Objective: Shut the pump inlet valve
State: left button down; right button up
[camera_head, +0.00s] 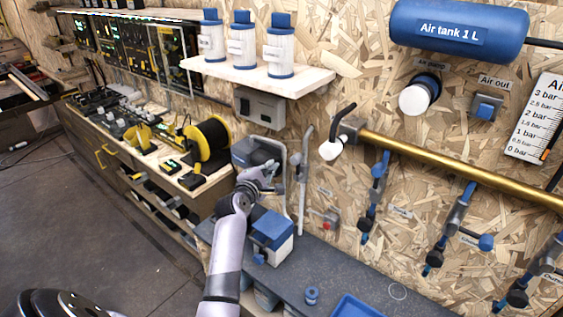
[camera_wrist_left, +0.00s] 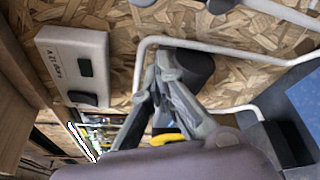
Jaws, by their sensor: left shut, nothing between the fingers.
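No label naming the pump inlet valve can be read. A grey valve fitting (camera_head: 297,162) sits on a thin upright pipe against the wall, just right of my left gripper (camera_head: 268,175). In the left wrist view the fingers of my left gripper (camera_wrist_left: 158,68) are shut and empty. Their tips are beside a dark rounded knob (camera_wrist_left: 194,67) and close to a bent pale pipe (camera_wrist_left: 225,47). I cannot tell if they touch. A blue and white pump-like box (camera_head: 271,237) stands on the bench below the gripper. My right gripper is not in view.
A shelf (camera_head: 258,75) with blue-capped filters is above, over a grey wall box (camera_head: 258,106). A brass pipe (camera_head: 450,165) with several blue-handled branch valves runs right. A black spool (camera_head: 207,138) stands left. The dark bench (camera_head: 340,270) has free room in front.

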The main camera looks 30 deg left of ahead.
pick_arm(q)
jog(key=w+d+p, duration=0.1)
jog(key=w+d+r+p, duration=0.1)
jog(key=d, duration=0.1)
jog(key=shift+r, duration=0.15)
jog(key=shift+w, duration=0.1)
dwell(0.4)
